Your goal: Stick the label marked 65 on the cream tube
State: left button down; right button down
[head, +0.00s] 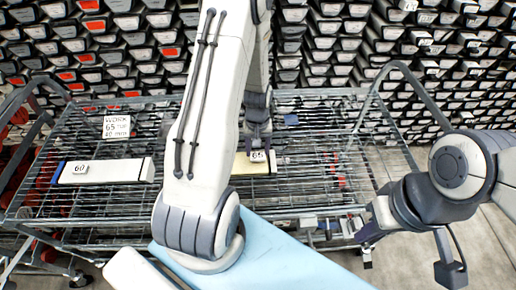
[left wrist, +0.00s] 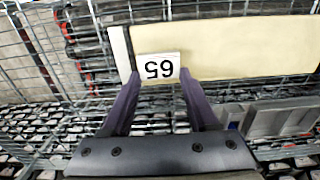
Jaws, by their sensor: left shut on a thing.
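The cream tube (head: 240,165) lies on the wire shelf of the cart, partly hidden by my left arm. In the left wrist view the cream tube (left wrist: 240,52) runs to the right, with a white end at its left. My left gripper (head: 258,148) is shut on the white label marked 65 (head: 258,156). The label (left wrist: 158,68) appears upside down between the fingertips in the left wrist view, over the tube's face near the white end. I cannot tell whether it touches the tube. My right gripper (head: 410,256) is open and empty at the lower right.
A white tube (head: 120,171) with a blue end and a 60 label lies at the left of the shelf. A sign (head: 116,127) reading WORK 65 40 mm stands behind it. The cart's raised side rails flank the shelf. Racks of boxes fill the background.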

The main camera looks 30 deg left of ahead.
pick_arm(q)
jog(key=shift+f+b, duration=0.6)
jog(key=shift+f, duration=0.3)
jog(key=shift+c, duration=0.4)
grip_release()
jog(key=shift+o, duration=0.4)
jog(key=shift+r, duration=0.15)
jog(key=shift+r+p, duration=3.05)
jog(key=shift+r, duration=0.4)
